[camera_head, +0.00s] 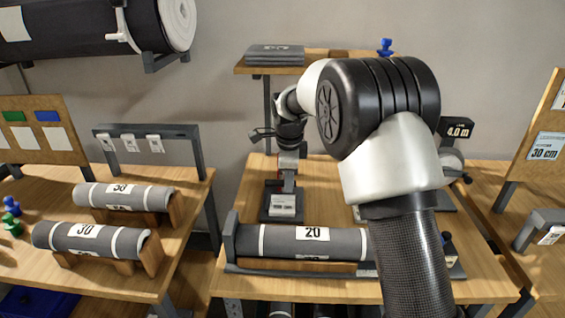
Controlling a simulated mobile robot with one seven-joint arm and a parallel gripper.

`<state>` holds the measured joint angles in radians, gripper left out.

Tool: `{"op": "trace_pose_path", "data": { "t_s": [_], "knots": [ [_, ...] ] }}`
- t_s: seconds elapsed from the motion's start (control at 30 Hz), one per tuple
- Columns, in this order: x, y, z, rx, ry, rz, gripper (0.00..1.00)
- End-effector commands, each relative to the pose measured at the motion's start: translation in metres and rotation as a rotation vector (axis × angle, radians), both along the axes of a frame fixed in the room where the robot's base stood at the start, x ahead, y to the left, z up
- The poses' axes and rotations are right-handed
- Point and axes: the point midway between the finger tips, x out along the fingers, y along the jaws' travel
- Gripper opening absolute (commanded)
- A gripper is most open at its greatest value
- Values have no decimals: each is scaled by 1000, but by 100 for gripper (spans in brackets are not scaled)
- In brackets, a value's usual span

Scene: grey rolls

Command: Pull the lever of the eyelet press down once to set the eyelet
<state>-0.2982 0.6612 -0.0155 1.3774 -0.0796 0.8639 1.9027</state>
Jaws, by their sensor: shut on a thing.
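The eyelet press (287,178) stands at the back left of the middle table, with a dark base that carries a white label. Its upper part meets the dark end of my arm. My gripper (285,142) is at the top of the press, small and dark in the view. It is shut on the press lever; the fingers and lever blend together, so the lever's exact angle cannot be told. An eyelet cannot be made out.
A grey roll marked 20 (312,242) lies in a cradle along the middle table's front. My arm covers the table's right part and much of a device marked 4.0 m (457,129). Two rolls (92,238) lie on the left table. A shelf (300,67) stands behind.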

Motion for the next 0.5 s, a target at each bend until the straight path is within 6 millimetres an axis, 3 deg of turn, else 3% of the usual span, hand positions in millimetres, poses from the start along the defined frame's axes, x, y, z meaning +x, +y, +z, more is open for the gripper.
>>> {"op": "trace_pose_path", "data": {
  "t_s": [0.5],
  "knots": [
    [-2,0,-8,-1,7,1,8]
  ]
}}
